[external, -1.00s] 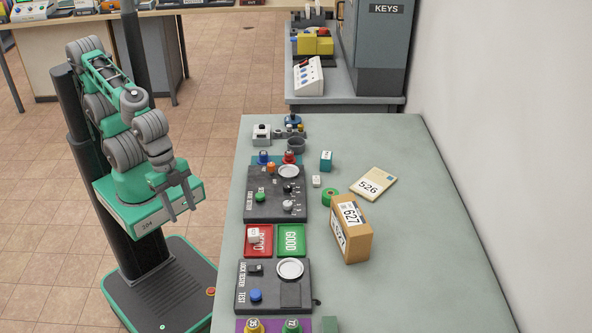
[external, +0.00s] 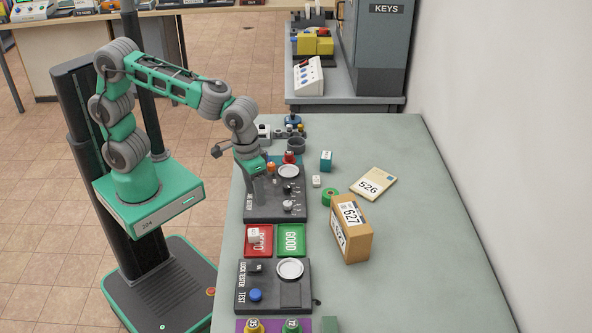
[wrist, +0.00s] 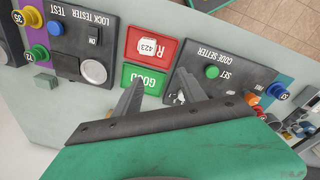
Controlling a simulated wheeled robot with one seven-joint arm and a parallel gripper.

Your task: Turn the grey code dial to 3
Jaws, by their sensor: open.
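The grey code dial (external: 288,205) sits on the dark code setter panel (external: 262,212), at its lower right in the external view. A dark dial (external: 289,188) is just above it. Tick marks surround them, but the number the grey dial points at is too small to read. My gripper (external: 263,195) is open and empty over the panel's left side, apart from the grey dial. In the wrist view, my gripper's fingers (wrist: 158,92) spread near the edge of the code setter panel (wrist: 238,67). The dials are mostly hidden behind my gripper there.
The green set button (wrist: 212,72) and a white round dish (external: 288,171) are on the panel. Red and green trays (external: 291,240), the lock tester (external: 272,300) and a brown box (external: 350,230) stand nearby.

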